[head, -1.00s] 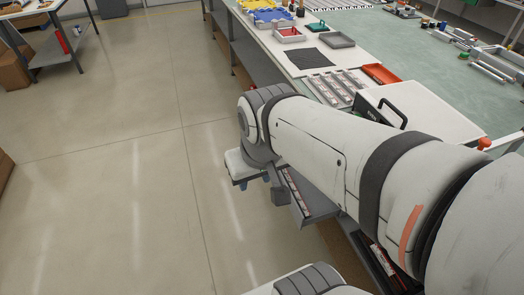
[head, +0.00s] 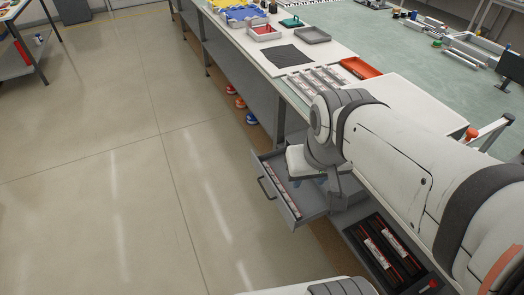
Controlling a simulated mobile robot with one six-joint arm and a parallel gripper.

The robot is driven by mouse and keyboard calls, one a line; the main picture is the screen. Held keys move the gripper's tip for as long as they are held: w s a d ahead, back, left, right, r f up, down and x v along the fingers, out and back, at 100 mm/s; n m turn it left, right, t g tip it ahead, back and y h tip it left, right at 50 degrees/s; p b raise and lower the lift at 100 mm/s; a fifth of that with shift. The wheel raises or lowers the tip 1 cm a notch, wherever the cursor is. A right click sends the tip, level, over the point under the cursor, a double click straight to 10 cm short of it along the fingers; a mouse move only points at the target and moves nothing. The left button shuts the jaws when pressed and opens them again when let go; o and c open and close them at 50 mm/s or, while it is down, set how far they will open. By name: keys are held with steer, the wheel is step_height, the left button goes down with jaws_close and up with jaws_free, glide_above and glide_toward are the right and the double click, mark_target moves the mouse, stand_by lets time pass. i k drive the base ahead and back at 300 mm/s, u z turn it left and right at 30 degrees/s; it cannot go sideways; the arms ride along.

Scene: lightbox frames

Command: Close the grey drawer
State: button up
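The grey drawer (head: 313,205) stands pulled out from under the workbench, with its dark handle (head: 266,188) on the front facing the floor. Strips with white and red markings (head: 284,186) lie inside along its front. My gripper (head: 318,183) points down over the drawer's inside, behind the front panel. My wrist hides part of the drawer's back. Small blue parts show at the gripper's tip, but its fingers are mostly hidden, so I cannot see if they are apart or touching the drawer.
A dark compartment with red and white items (head: 390,248) lies right of the drawer under the bench. The workbench (head: 430,75) holds an orange tray (head: 360,68), a dark cloth (head: 288,55) and several bins. The floor (head: 120,200) on the left is clear.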

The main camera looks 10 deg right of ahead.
mark_target(310, 198)
steer(key=z, duration=0.1)
steer(key=i, duration=1)
steer(key=u, duration=0.05)
steer(key=k, duration=1.1)
steer(key=u, duration=0.5)
steer(key=i, duration=1.4)
steer(key=u, duration=0.25)
